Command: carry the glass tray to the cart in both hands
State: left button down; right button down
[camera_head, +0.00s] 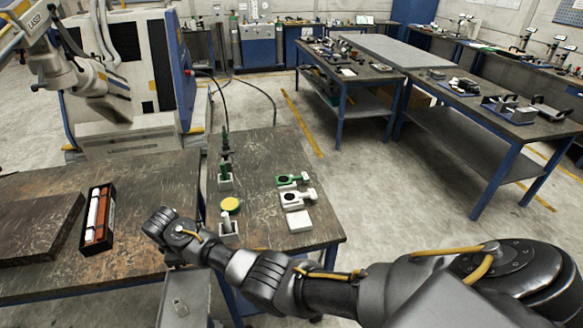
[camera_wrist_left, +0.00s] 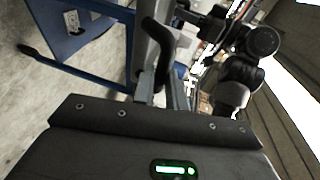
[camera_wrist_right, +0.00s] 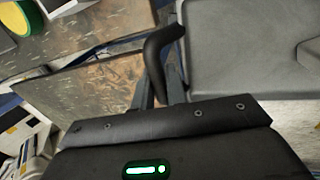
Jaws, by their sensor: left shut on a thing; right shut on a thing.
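The grey tray (camera_head: 203,290) shows at the lower middle of the head view, below my right arm, with a small clear glass piece (camera_head: 180,307) on it. In the right wrist view its flat grey surface (camera_wrist_right: 240,60) lies at the right, and my right gripper (camera_wrist_right: 165,80) is shut on its black handle (camera_wrist_right: 158,52). In the left wrist view my left gripper (camera_wrist_left: 160,88) is shut on the other black handle (camera_wrist_left: 165,40), beside the tray's pale edge (camera_wrist_left: 140,55). My left gripper is out of the head view. I cannot make out the cart for certain.
More blue-legged benches (camera_head: 480,140) stand at the right. Open concrete floor (camera_head: 390,190) lies between.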

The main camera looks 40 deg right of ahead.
aim_at(279, 155)
jog(key=k, duration=0.4)
jog(key=z, duration=2.4)
jog(key=i, duration=5)
jog(key=u, duration=0.75)
